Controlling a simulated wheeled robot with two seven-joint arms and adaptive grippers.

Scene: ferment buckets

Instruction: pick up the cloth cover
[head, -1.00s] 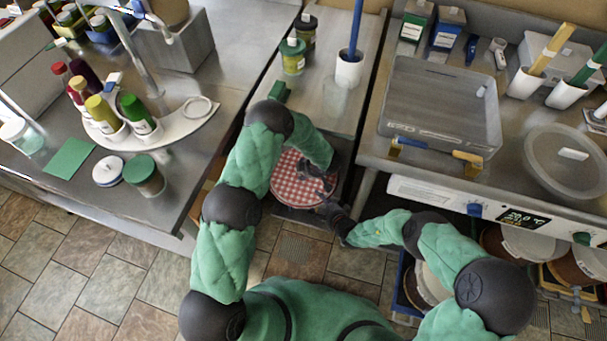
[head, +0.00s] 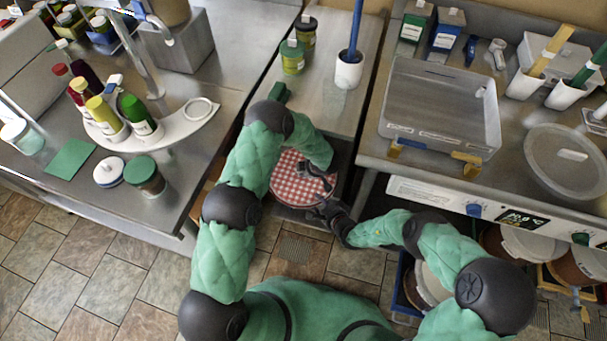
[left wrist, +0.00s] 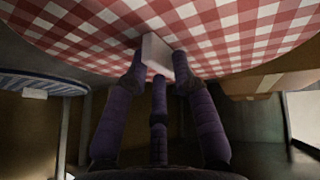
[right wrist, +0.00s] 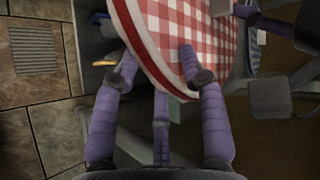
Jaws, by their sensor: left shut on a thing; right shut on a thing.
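The red-and-white checkered cloth cover (head: 291,182) is a round piece in front of the middle counter. My left gripper (head: 328,186) is at its right side. In the left wrist view, the left fingers (left wrist: 158,62) are closed on a white tab (left wrist: 156,56) at the underside of the checkered cloth (left wrist: 225,30). My right gripper (head: 323,210) is at the cover's near right edge. In the right wrist view, its fingers (right wrist: 158,68) meet the red-bordered rim of the cover (right wrist: 165,28). What lies under the cover is mostly hidden in the head view.
A blue-striped round thing (left wrist: 40,83) shows below the cloth in the left wrist view. A clear bin (head: 440,105) is on the right counter. Tiled floor (head: 100,265) is open at left.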

